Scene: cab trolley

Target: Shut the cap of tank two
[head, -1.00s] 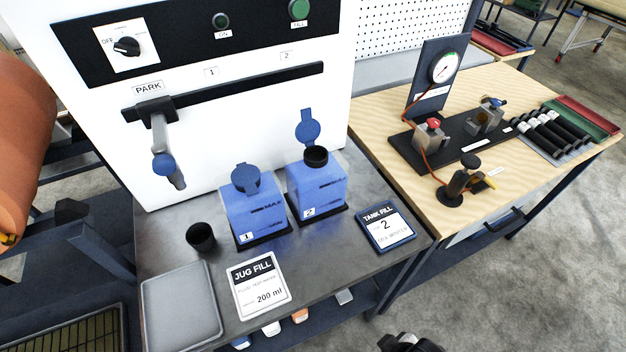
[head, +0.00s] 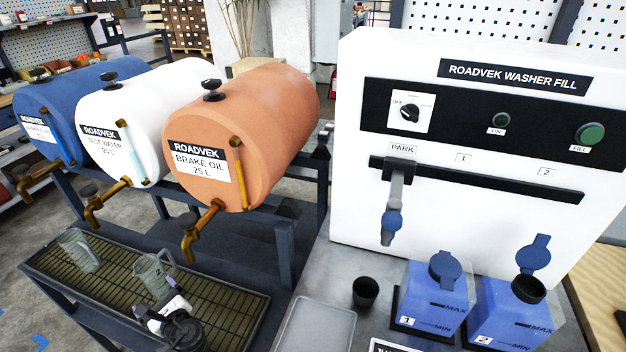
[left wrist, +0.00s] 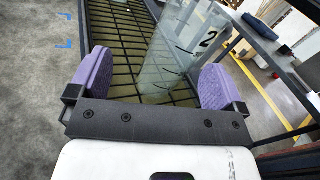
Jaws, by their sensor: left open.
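Tank two (head: 510,318) is a blue tank marked 2 at the lower right of the head view. Its blue cap (head: 534,254) stands raised behind the open black neck (head: 528,289). Tank one (head: 425,300) stands left of it, with its blue cap (head: 446,268) down over its top. My left gripper (head: 172,306) is at the lower left of the head view, over the grated tray and far from tank two. In the left wrist view its purple fingers (left wrist: 157,82) are apart, with a clear jug marked 2 (left wrist: 185,50) beyond them. My right gripper is not in view.
Three drums stand at left, the orange brake oil drum (head: 245,120) nearest. Below them is the grated tray (head: 110,265) with jugs. A black cup (head: 365,291) and grey tray (head: 315,325) lie before the white washer fill machine (head: 480,200).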

